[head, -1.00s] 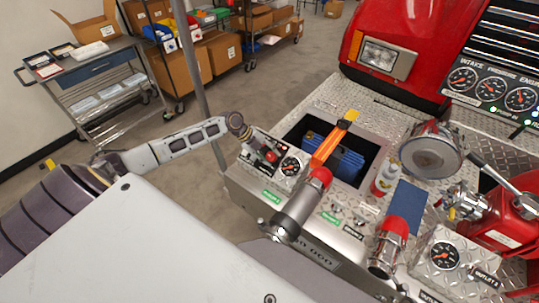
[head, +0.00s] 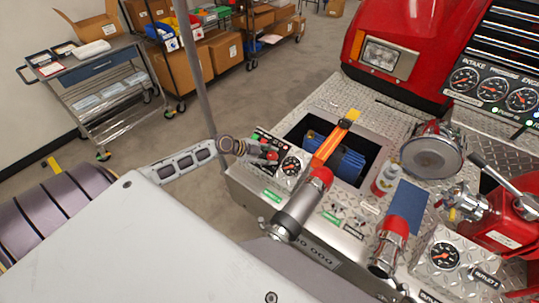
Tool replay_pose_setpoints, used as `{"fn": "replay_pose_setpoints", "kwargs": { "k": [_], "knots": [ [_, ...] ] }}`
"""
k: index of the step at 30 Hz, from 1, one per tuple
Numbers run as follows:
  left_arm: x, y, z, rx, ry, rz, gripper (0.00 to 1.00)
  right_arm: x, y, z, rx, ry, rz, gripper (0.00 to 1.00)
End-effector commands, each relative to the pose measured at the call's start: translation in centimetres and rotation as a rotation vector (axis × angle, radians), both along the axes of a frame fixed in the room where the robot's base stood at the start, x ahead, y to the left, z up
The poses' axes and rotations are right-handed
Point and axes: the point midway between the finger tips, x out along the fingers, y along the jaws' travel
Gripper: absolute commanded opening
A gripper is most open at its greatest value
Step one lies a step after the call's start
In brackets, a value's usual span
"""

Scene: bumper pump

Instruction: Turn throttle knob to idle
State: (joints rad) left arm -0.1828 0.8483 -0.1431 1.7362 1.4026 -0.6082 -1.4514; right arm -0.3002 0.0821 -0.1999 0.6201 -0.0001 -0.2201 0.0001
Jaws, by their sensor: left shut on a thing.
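The throttle knob (head: 271,156) is a small red knob on the panel at the left end of the metal bumper, just left of a round black gauge (head: 291,166). My left gripper (head: 264,157) reaches it from the left, low over the panel, with its fingers around the knob. It is shut on the knob, and the fingers partly hide it. The knob's markings are too small to read. My right gripper is out of view.
An open bumper well (head: 370,142) holds a blue hose and an orange strap. A silver pipe with a red collar (head: 320,175) rises just right of the panel. A thin grey pole (head: 195,75) stands behind my left arm.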

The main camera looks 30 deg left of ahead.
Motion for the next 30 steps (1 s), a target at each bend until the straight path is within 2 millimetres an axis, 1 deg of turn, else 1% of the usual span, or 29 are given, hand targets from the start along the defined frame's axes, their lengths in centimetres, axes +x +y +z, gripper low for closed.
{"fn": "replay_pose_setpoints", "kwargs": {
  "k": [7,15,22,30],
  "knots": [
    [-0.2,0.0,0.0,-0.074,0.006,0.127,0.14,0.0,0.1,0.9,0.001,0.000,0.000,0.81],
    [-0.2,-0.1,0.0,-0.132,0.009,0.225,0.14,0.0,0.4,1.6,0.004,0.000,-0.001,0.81],
    [-0.2,-0.1,-0.1,-0.158,0.012,0.267,0.14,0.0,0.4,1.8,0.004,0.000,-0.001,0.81],
    [-0.2,-0.1,-0.2,-0.165,0.013,0.277,0.14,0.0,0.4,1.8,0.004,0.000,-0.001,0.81]
  ]
}}
